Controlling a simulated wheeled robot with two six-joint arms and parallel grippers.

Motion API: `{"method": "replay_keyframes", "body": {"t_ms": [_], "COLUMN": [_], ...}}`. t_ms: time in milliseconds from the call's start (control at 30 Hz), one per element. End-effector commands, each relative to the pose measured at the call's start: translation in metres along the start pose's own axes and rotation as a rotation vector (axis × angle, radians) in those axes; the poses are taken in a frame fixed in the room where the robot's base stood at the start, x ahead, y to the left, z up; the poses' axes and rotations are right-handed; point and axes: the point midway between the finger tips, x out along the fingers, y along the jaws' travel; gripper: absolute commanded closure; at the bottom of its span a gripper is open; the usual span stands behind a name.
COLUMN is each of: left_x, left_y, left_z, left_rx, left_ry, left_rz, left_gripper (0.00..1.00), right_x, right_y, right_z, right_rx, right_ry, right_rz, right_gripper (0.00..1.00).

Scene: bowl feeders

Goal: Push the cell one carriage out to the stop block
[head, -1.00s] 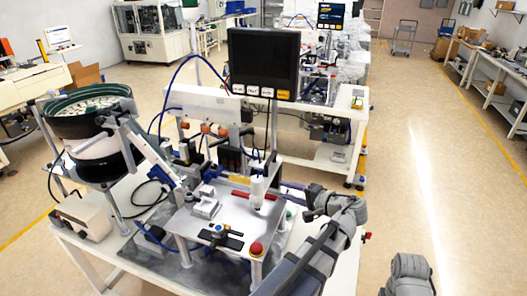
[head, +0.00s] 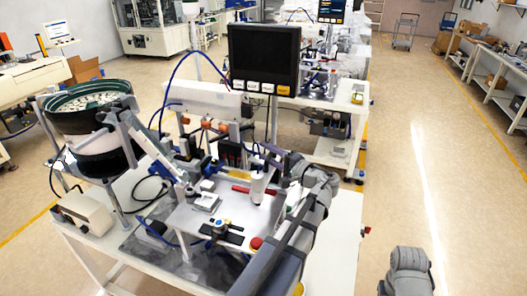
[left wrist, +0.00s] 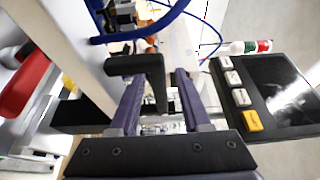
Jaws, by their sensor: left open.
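Cell one is the front bench with a metal top plate (head: 222,220). A dark upright block group (head: 230,153) stands at the plate's back edge. I cannot tell for sure which part is the carriage or the stop block. My left gripper (head: 263,153) reaches over the back right of the plate, beside that group and behind the white cylinder (head: 257,187). In the left wrist view my left gripper (left wrist: 160,78) is open, its two fingers apart. A black bracket-shaped piece (left wrist: 137,66) is close to the left finger; contact is unclear. My right gripper is out of view.
A dark screen with buttons (head: 263,57) stands behind the gripper and shows close at right in the wrist view (left wrist: 284,95). A bowl feeder (head: 88,105) is at left. Blue hoses hang near.

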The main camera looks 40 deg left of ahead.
Motion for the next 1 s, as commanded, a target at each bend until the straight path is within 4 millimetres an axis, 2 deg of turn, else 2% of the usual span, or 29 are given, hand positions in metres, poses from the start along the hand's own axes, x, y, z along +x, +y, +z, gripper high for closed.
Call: {"method": "replay_keyframes", "body": {"t_ms": [200,500,900,1000], "left_x": [0.016,0.018,0.018,0.018], "left_y": [0.0,0.0,0.0,0.0], "left_z": [0.0,0.0,0.0,0.0], "left_rx": [0.0,0.0,0.0,0.0], "left_ry": [0.0,0.0,0.0,0.0], "left_rz": [0.0,0.001,0.001,0.001], "left_gripper": [0.53,0.53,0.97,1.0], "right_x": [0.0,0.0,0.0,0.0], "right_y": [0.0,0.0,0.0,0.0], "right_z": [0.0,0.0,0.0,0.0], "right_rx": [0.0,0.0,0.0,0.0], "right_ry": [0.0,0.0,0.0,0.0], "right_rz": [0.0,0.0,0.0,0.0], "right_gripper": [0.5,0.5,0.5,0.5]}}
